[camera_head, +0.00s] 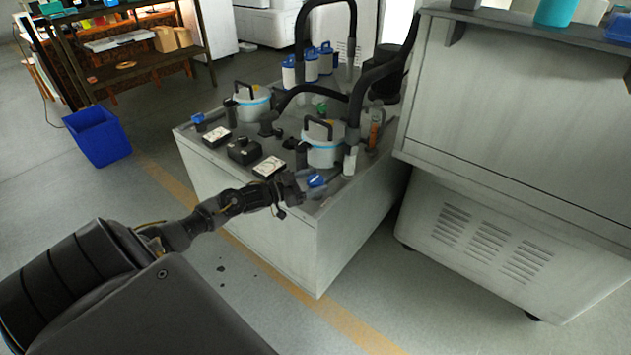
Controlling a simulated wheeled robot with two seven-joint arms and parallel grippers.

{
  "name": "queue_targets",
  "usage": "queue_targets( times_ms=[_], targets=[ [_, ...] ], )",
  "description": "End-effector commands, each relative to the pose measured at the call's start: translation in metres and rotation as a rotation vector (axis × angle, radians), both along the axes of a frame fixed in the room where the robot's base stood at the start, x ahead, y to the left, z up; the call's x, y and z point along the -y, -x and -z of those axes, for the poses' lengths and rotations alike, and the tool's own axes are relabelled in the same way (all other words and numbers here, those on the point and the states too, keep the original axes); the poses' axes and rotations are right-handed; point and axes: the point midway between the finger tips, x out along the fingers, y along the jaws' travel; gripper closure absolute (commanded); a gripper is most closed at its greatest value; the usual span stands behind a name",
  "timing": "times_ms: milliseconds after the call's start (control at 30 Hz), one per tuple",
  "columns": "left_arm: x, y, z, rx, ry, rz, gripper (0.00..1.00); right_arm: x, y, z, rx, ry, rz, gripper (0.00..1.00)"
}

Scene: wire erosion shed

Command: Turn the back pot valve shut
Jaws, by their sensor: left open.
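A white cabinet (262,250) carries two pale lidded pots with black handles, the farther pot (252,103) at its left and the nearer pot (325,142) at its right. One blue-handled valve (198,118) sits at the cabinet's left corner, clear of my arm. A second blue-handled valve (316,181) sits at the front right edge, below the nearer pot. My left gripper (301,187) is open at this second valve, its fingers close beside the blue handle. I cannot tell whether they touch it. The gripper partly hides the valve's base. My right gripper is not in view.
Black hoses (372,82) arch over the cabinet top. Several gauge boxes, such as a black one (243,151), line its front. A large grey machine (510,130) stands close on the right. A blue bin (97,136) is on the floor at left, with open floor between.

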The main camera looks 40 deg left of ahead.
Motion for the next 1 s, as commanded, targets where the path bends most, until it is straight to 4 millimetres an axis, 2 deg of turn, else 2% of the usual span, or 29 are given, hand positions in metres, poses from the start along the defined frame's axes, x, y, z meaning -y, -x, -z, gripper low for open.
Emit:
queue_targets(
  times_ms=[300, 500, 700, 1000],
  targets=[
    [-0.026, 0.053, 0.001, -0.004, -0.002, 0.0, 0.32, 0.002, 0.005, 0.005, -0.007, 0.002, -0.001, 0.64],
    [-0.04, 0.08, 0.001, -0.002, -0.001, 0.001, 0.32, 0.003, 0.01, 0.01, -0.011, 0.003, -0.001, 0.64],
    [-0.046, 0.091, 0.0, -0.001, 0.0, 0.001, 0.32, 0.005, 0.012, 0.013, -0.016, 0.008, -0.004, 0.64],
    [-0.046, 0.091, 0.0, 0.0, -0.001, 0.001, 0.32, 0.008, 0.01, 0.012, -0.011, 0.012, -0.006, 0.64]
  ],
)
